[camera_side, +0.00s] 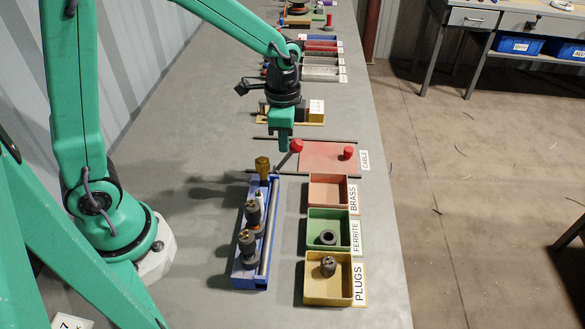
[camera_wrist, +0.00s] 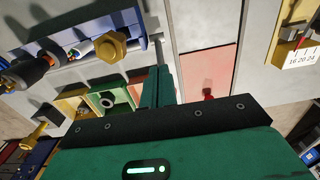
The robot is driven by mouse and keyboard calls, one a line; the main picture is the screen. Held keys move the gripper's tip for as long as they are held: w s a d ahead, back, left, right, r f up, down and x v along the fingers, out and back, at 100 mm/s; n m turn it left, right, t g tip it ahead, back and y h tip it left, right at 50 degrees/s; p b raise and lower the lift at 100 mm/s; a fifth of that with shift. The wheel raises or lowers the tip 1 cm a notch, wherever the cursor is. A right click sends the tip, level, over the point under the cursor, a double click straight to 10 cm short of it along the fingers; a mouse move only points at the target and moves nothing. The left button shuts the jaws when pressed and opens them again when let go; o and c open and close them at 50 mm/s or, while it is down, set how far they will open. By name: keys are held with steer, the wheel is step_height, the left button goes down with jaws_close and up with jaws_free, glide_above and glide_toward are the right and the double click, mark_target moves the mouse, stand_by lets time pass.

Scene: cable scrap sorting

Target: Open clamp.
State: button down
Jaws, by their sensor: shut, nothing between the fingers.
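A long blue fixture (camera_side: 238,275) holds a cable piece with a brass hex nut (camera_side: 262,166) at its far end and dark round parts along it; it shows at upper left in the wrist view (camera_wrist: 45,45).
Brass (camera_side: 313,203), ferrite (camera_side: 315,215) and plugs (camera_side: 312,297) bins stand right of the fixture. The ferrite bin holds a dark ring; the plugs bin holds a dark plug.

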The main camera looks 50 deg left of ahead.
steer(key=shift+s+a, duration=0.3)
steer(key=shift+a, duration=0.05)
steer(key=shift+r, duration=0.15)
step_height(320, 180, up, 6)
steer(key=shift+f, duration=0.1)
stand_by(0.6)
